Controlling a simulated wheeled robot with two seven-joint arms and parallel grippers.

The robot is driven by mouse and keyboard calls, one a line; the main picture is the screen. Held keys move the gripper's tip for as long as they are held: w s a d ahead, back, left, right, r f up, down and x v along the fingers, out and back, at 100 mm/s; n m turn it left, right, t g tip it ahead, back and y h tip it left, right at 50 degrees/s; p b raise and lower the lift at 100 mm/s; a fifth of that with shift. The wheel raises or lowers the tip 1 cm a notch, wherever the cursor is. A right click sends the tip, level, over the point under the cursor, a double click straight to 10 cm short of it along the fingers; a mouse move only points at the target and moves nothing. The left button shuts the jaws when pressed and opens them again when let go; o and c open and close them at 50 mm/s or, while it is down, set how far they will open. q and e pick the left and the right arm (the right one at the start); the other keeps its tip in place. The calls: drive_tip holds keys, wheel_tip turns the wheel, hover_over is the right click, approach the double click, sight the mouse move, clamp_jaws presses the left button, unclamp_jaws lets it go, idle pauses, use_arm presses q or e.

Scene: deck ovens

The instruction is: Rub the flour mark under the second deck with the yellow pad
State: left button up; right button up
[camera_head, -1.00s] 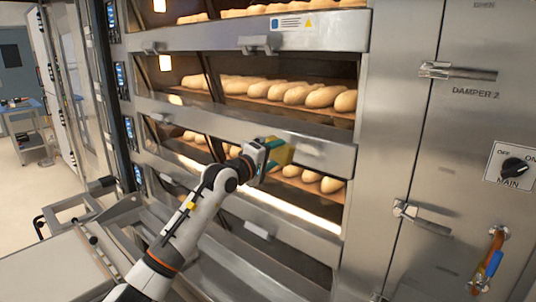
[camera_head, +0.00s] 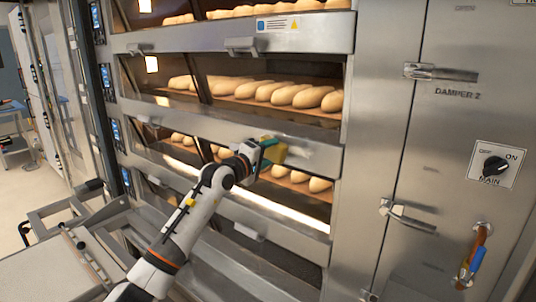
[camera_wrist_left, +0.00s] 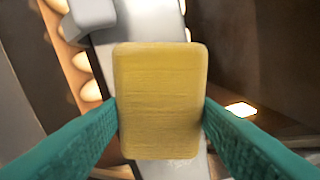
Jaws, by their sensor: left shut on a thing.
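My left gripper (camera_head: 266,150) is shut on the yellow pad (camera_head: 276,153), in front of the steel strip (camera_head: 215,128) under the second deck. In the left wrist view the yellow pad (camera_wrist_left: 160,100) sits between the two teal fingers, its broad face toward the camera. A faint pale flour mark (camera_head: 300,153) shows on the strip just right of the pad; its left part may be hidden behind the pad. I cannot tell whether the pad touches the steel. My right gripper is not in view.
Loaves (camera_head: 290,94) lie in the second deck, with more below the strip. Steel handles (camera_head: 248,232) stick out from the oven front. A metal loader frame stands lower left.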

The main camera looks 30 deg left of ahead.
use_arm(q)
drive_tip(key=shift+w+d, duration=0.1)
drive_tip(key=shift+w, duration=0.85)
